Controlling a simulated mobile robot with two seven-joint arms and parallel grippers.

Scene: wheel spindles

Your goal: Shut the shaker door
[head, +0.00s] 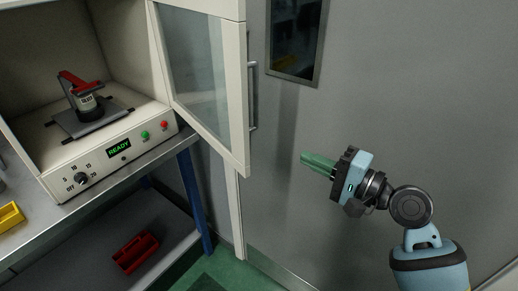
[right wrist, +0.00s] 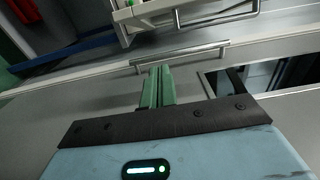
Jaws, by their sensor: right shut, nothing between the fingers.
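The shaker (head: 110,155) stands open at the left of the head view, with a READY display on its front panel. Its glazed, cream-framed door (head: 237,110) is swung wide open toward the right. A vertical bar handle (head: 253,95) shows at the door's outer edge. My right gripper (head: 303,158) is shut and empty, right of the door and apart from it, its green fingers pointing left. In the right wrist view the shut fingers (right wrist: 158,72) point toward a metal bar (right wrist: 180,56); I cannot tell whether they touch. My left gripper is not in view.
Inside the shaker a red-clamped holder (head: 85,95) stands on a platform. A yellow block (head: 10,216) lies on the bench, and a red item (head: 135,252) lies on the lower shelf. A grey wall with a dark window (head: 296,38) is behind the gripper.

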